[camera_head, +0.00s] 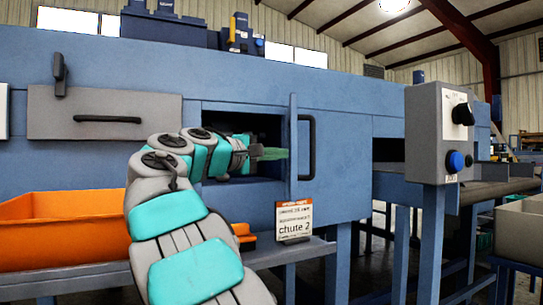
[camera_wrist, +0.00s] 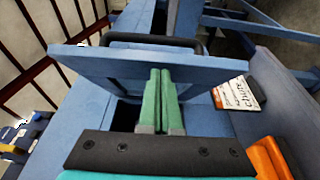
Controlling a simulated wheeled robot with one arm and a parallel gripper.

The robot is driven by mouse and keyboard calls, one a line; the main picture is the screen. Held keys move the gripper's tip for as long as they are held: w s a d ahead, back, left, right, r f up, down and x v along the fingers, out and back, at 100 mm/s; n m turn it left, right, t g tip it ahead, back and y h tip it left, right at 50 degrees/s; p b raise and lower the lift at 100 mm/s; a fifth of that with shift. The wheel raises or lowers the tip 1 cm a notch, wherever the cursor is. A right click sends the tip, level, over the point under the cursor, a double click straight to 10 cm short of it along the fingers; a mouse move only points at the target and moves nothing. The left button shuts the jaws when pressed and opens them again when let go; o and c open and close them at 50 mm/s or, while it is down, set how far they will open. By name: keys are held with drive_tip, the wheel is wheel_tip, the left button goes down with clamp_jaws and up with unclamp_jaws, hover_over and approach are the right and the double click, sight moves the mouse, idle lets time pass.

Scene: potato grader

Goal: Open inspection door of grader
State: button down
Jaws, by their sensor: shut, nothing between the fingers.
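The grader (camera_head: 345,92) is a long blue machine. Its inspection door (camera_head: 293,185) stands swung out from the front, seen nearly edge-on, with a dark bar handle (camera_head: 309,147) on its right side. The dark opening (camera_head: 222,120) shows left of the door. My gripper (camera_head: 284,153) is shut and empty, its green fingers in front of the opening and pointing right at the door's inner face. In the wrist view the closed fingers (camera_wrist: 160,75) reach the door panel (camera_wrist: 110,65), overlapping it; I cannot tell whether they touch. The handle (camera_wrist: 125,37) shows beyond it.
A grey panel (camera_head: 60,113) with a black handle is left of the opening. An orange bin (camera_head: 60,230) stands at lower left. A chute 2 sign (camera_head: 294,218) sits below the door. A grey control box (camera_head: 426,135) on a post stands to the right.

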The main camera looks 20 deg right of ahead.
drive_tip(key=shift+s+d, duration=0.1)
idle(0.3)
drive_tip(key=s+d+n+t+y+p, duration=0.2)
drive_tip(key=d+n+t, duration=0.1)
drive_tip(key=d, duration=0.7)
drive_tip(key=s+d+n+t+y+p, duration=0.1)
drive_tip(key=s+d+n+t+y, duration=0.2)
drive_tip(key=d, duration=0.8)
drive_tip(key=shift+t+p, duration=0.35)
drive_tip(key=shift+t, duration=0.65)
drive_tip(key=shift+s, duration=0.1)
drive_tip(key=b+v, duration=0.1)
drive_tip(key=v, duration=1.2)
drive_tip(key=shift+w+a+b, duration=0.3)
drive_tip(key=shift+a+b, duration=0.05)
drive_tip(key=shift+a, duration=0.05)
